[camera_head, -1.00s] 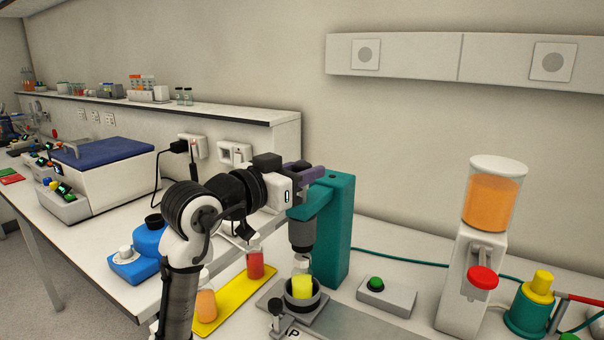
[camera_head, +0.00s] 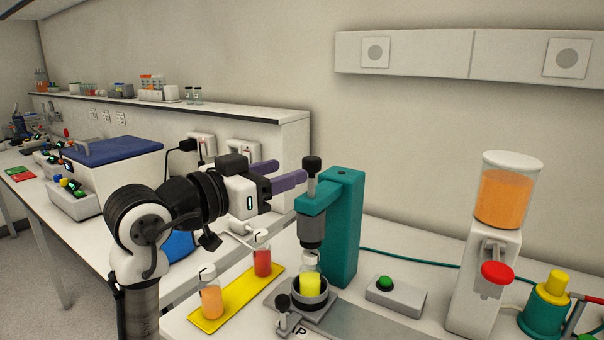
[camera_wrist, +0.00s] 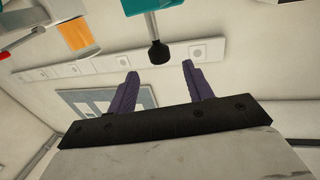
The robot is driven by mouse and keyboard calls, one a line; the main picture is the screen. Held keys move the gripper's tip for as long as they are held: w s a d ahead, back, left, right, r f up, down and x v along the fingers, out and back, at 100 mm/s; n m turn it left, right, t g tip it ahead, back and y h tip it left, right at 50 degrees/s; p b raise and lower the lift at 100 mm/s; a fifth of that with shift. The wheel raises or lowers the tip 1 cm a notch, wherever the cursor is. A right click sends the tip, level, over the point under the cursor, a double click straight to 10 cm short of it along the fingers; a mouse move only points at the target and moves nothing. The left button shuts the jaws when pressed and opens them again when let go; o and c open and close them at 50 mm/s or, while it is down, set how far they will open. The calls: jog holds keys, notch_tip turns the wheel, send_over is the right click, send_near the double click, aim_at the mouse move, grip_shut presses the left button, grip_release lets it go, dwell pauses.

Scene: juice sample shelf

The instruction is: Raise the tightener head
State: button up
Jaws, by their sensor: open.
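The tightener is a teal column (camera_head: 344,230) with an arm reaching left over a grey cylindrical head (camera_head: 311,229). A dark knob (camera_head: 312,164) tops the rod above the head; it also shows in the wrist view (camera_wrist: 158,52). The head sits just above a jar with yellow contents (camera_head: 310,283) standing in a dark round holder (camera_head: 310,298). Whether the head touches the jar is unclear. My gripper (camera_head: 285,174) has purple fingers, spread apart and empty, left of the knob. In the wrist view my fingers (camera_wrist: 156,76) are apart, with the knob beyond them.
A yellow tray (camera_head: 236,298) with an orange jar (camera_head: 212,300) and a red jar (camera_head: 263,262) lies left of the tightener. A green-button box (camera_head: 387,289) and a juice dispenser (camera_head: 487,265) stand to the right.

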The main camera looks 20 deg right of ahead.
jog(key=b+v, duration=0.1)
jog(key=v, duration=0.5)
